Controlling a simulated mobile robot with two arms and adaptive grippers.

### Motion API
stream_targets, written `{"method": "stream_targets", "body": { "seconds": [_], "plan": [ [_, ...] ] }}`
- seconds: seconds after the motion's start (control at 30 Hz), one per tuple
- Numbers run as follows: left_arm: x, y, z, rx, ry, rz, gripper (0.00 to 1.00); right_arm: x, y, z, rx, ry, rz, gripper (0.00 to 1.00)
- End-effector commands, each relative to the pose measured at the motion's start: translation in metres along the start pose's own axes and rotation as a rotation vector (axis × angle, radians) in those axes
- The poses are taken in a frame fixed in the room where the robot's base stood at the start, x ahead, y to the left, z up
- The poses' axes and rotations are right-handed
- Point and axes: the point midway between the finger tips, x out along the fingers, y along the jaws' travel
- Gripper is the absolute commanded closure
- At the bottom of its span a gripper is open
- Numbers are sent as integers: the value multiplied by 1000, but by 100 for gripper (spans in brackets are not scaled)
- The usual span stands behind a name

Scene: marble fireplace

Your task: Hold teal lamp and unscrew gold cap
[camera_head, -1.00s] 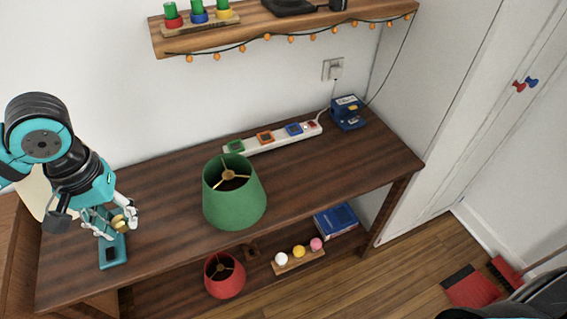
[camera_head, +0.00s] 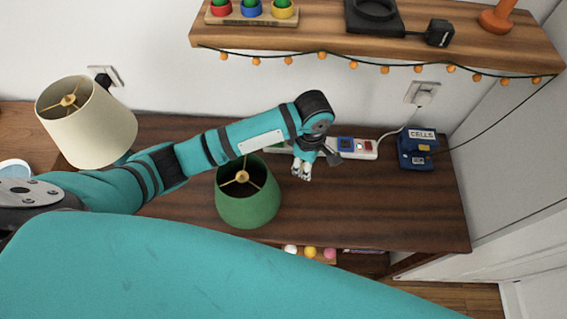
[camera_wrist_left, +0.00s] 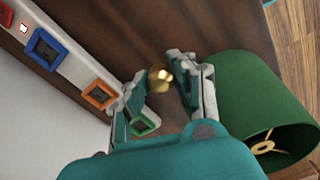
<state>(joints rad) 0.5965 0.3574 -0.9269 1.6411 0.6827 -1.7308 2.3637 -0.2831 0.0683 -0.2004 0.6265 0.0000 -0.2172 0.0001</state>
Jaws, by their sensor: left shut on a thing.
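My left gripper (camera_head: 302,172) is in the middle of the desk in the head view, to the right of the green lampshade. The left wrist view shows its fingers (camera_wrist_left: 158,90) shut on a small round gold cap (camera_wrist_left: 160,80) at their tips, over the desk top. The cap is too small to make out in the head view. The teal lamp base cannot be made out with certainty; my left arm covers much of the desk's left part. My right gripper is not in view.
The green shade (camera_head: 248,205) stands close to the left gripper; a cream shade (camera_head: 88,125) is far left. A white socket strip (camera_wrist_left: 70,65) runs along the wall, with a blue box (camera_head: 415,150) beyond. A shelf (camera_head: 370,45) with string lights hangs above.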

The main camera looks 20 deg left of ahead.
Motion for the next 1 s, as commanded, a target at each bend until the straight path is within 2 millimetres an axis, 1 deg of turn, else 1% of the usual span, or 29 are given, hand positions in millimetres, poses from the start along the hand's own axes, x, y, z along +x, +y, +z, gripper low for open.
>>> {"method": "stream_targets", "body": {
  "seconds": [0.03, 0.1, 0.2, 0.27, 0.4, 0.5, 0.6, 0.73, 1.0],
  "plan": [
    [11, -2, -1, -3, 3, -4, 100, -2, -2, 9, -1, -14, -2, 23],
    [24, -1, -1, -1, 4, -4, 100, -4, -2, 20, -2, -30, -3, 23],
    [39, -1, -1, 1, 4, -2, 100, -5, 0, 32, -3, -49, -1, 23],
    [44, 0, -1, 2, 2, 0, 100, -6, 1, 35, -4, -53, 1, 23],
    [60, -1, -1, 3, 4, -2, 100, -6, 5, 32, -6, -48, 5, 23],
    [74, 0, -1, 3, 4, -2, 100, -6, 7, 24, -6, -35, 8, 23],
    [83, 0, -1, 3, 2, 0, 100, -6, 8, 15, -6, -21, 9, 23],
    [85, 0, -1, 4, 1, 1, 100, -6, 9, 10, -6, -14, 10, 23],
    [88, 0, -1, 3, 1, 1, 100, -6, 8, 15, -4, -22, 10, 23]
  ]
}}
